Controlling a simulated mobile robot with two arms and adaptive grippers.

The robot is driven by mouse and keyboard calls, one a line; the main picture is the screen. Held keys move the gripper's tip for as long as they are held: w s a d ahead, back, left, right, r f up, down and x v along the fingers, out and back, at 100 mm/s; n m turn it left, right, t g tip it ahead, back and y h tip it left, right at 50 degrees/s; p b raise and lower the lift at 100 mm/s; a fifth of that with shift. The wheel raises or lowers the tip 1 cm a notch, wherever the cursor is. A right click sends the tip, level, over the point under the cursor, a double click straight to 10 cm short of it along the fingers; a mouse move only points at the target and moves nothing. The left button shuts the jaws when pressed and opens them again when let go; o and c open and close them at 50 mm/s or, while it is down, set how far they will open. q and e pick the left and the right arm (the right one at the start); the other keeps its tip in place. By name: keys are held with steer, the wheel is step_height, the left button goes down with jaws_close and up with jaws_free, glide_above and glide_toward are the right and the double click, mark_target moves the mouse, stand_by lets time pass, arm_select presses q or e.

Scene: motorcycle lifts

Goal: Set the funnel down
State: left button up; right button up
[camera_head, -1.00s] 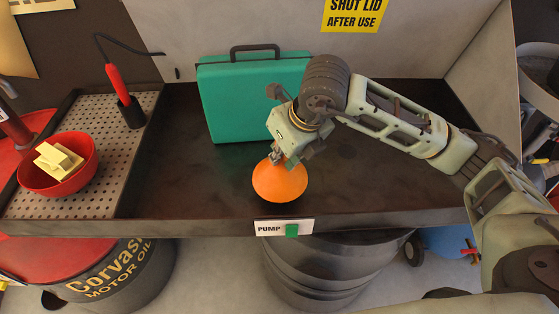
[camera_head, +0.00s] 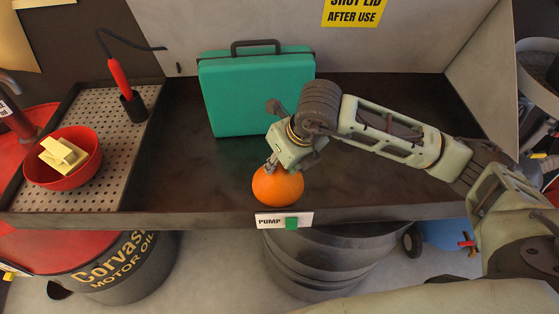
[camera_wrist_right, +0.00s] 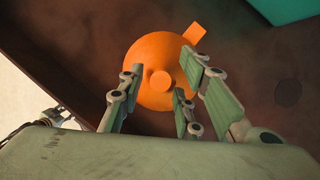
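The orange funnel (camera_head: 278,188) is at the front of the dark sink tray (camera_head: 370,180), just behind its front rim. It seems to stand wide end down, though the head view does not clearly show its contact with the tray. In the right wrist view the funnel (camera_wrist_right: 150,55) shows its round spout toward the camera and a square tab at its edge. My right gripper (camera_head: 271,166) is just above the funnel. Its fingers (camera_wrist_right: 162,88) are spread with gaps on both sides of the spout. My left gripper is not in view.
A teal case (camera_head: 255,95) stands behind the funnel. At left, a perforated shelf (camera_head: 95,195) holds a red bowl (camera_head: 65,175) with pale yellow blocks and a red-handled tool (camera_head: 120,75) in a dark holder. A PUMP label (camera_head: 270,221) is on the front rim. The tray's right side is bare.

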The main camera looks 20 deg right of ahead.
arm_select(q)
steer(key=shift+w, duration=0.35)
arm_select(e)
steer(key=shift+r, duration=0.15)
steer(key=shift+s+r, duration=0.1)
steer(key=shift+r, duration=0.15)
arm_select(q)
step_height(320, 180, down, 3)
steer(key=b, duration=0.3)
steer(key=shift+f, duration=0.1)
arm_select(e)
steer(key=v, duration=1.1)
